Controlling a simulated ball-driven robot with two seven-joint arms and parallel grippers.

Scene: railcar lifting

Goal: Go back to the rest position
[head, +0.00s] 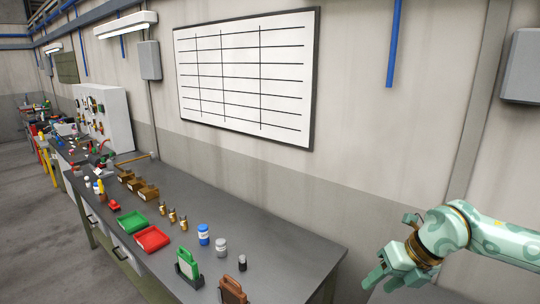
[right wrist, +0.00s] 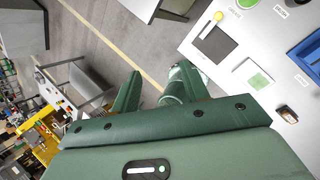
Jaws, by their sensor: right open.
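My right gripper (head: 378,282) is pale green and shows at the lower right of the head view, beside the right end of the workbench and clear of it. In the right wrist view its two dark green fingers (right wrist: 157,80) stand apart, with bare floor showing between them. Nothing is held in it. My left gripper is in neither view.
A long grey workbench (head: 265,240) runs along the wall. It bears a green tray (head: 132,222), a red tray (head: 152,239), a blue-capped jar (head: 203,235) and a green case (head: 187,262). The right wrist view shows a white table (right wrist: 222,72) at the upper right and open floor.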

